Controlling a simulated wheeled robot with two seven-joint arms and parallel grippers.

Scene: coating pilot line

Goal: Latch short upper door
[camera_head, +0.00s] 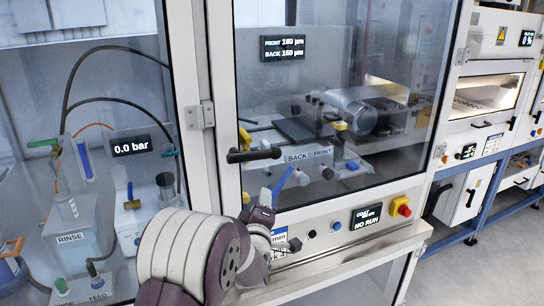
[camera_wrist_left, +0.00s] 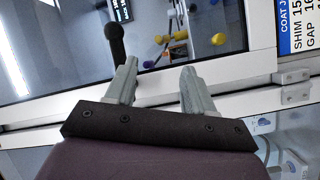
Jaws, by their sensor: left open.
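The upper door (camera_head: 222,75) is a glass panel in a white frame on the coating cabinet; it looks closed or nearly so, and I cannot tell whether it is latched. Its black lever handle (camera_head: 256,155) lies about level across the left side of the door. My left gripper (camera_head: 274,215) is open and empty, below the handle and in front of the door's lower part. In the left wrist view the gripper (camera_wrist_left: 160,68) has its two grey fingers spread, with the black handle (camera_wrist_left: 115,42) just beyond the left finger. I cannot tell whether they touch. My right gripper is out of view.
A panel below the door carries a red emergency stop (camera_head: 404,210) and a NO RUN display (camera_head: 367,216). A glazed bay with RINSE and FEED bottles (camera_head: 72,238) stands at left. Ovens (camera_head: 488,95) stand at right, with open floor (camera_head: 480,268) before them.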

